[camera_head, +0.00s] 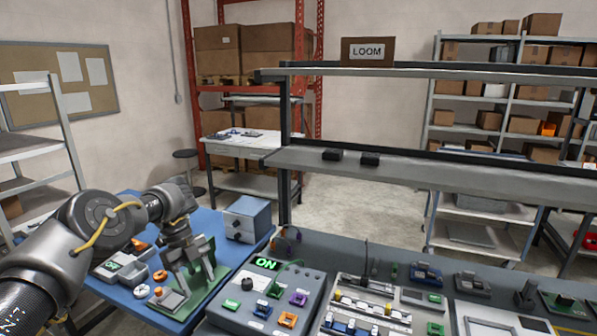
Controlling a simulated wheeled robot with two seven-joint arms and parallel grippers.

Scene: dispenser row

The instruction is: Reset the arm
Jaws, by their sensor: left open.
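My left arm (95,225) comes in from the left and reaches over the blue table. My left gripper (188,282) points down at a green board (205,298) with a small grey block on it. Its two fingers are apart, and I see nothing held between them. Whether the fingertips touch the board is hard to tell. My right gripper does not show.
A grey panel (238,311) with a lit "ON" display stands right of the board. A blue-grey box (247,218) with a knob sits behind. Devices fill the bench to the right. A shelf (400,174) with two black blocks (332,154) spans above. The blue table (205,225) has some bare surface.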

